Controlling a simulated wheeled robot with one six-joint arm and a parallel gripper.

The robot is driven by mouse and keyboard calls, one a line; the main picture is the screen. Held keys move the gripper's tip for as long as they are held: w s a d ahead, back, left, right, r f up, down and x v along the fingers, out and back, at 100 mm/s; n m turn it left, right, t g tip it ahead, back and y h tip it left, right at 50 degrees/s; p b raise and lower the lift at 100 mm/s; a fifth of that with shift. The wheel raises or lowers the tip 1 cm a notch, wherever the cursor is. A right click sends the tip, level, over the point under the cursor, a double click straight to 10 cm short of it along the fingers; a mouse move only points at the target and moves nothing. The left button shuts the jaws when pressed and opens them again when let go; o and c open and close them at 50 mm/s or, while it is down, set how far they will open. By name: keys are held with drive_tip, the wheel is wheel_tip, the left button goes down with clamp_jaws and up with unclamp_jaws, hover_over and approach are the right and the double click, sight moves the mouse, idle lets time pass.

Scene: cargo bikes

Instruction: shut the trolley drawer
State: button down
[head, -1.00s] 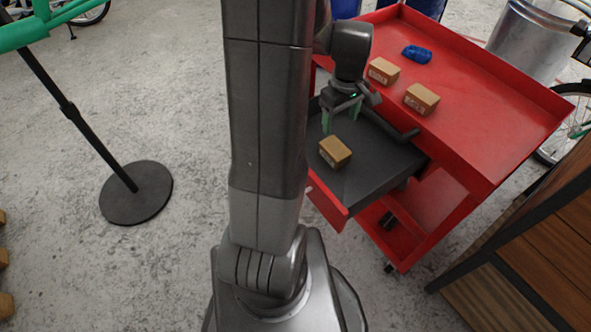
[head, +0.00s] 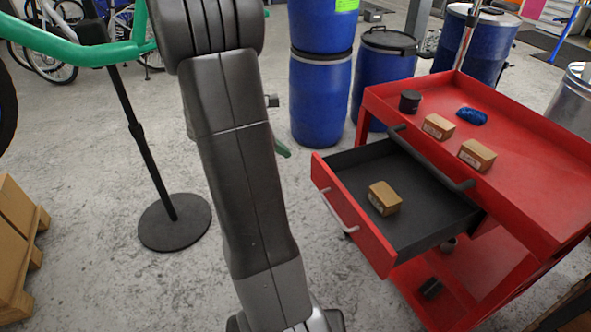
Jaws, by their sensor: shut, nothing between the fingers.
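The red trolley (head: 535,160) stands at the right of the head view. Its drawer (head: 374,241) is pulled well out toward the left, showing a dark inside and a red front with a pale handle (head: 338,210). A small cardboard box (head: 384,198) lies in the drawer. My gripper (head: 281,149) is mostly hidden behind my arm; one green fingertip shows, to the left of the drawer front and apart from it in the picture. It is shut and holds nothing that I can see.
On the trolley top are two small boxes (head: 438,126) (head: 477,154), a blue item (head: 472,116) and a dark cup (head: 410,101). Blue barrels (head: 321,98) stand behind. A black stand base (head: 174,221) is at left. Floor between stand and trolley is clear.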

drive_tip(key=a+n+t, duration=0.1)
drive_tip(key=a+n, duration=0.1)
drive_tip(key=a, duration=0.3)
drive_tip(key=w+d+f+b, duration=0.4)
drive_tip(key=d+f, duration=0.2)
drive_tip(key=d, duration=0.4)
drive_tip(key=shift+d+f+h, duration=0.3)
drive_tip(key=shift+d+f, duration=0.05)
drive_tip(key=shift+d, duration=0.05)
drive_tip(key=shift+d, duration=0.1)
drive_tip(key=w+d+p, duration=0.2)
drive_tip(key=w+d, duration=0.2)
drive_tip(key=d, duration=0.7)
drive_tip(key=w+d+p, duration=0.2)
drive_tip(key=w+d, duration=0.2)
drive_tip(key=d, duration=0.7)
drive_tip(key=shift+w, duration=0.15)
